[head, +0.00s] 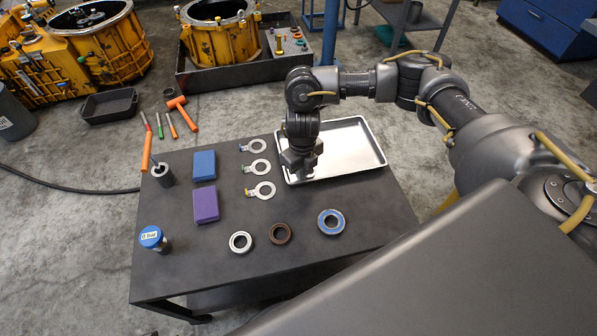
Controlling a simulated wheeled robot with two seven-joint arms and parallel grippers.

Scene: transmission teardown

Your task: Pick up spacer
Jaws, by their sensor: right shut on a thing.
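My right gripper (301,168) points down at the left end of the silver tray (360,165). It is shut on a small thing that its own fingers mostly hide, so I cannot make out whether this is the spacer. Several ring parts lie on the dark table (345,265). Flat tagged rings are the top one (259,145), the middle one (266,167) and the bottom one (270,190). Nearer are a silver ring (233,242), a brown ring (272,234) and a blue-rimmed ring (322,222). My left gripper is out of view.
A blue box (204,165), a purple box (206,204), a blue-lidded jar (152,237) and a dark cup (164,177) stand at the left. The tray's visible floor is empty. Yellow housings (100,45) stand beyond the table.

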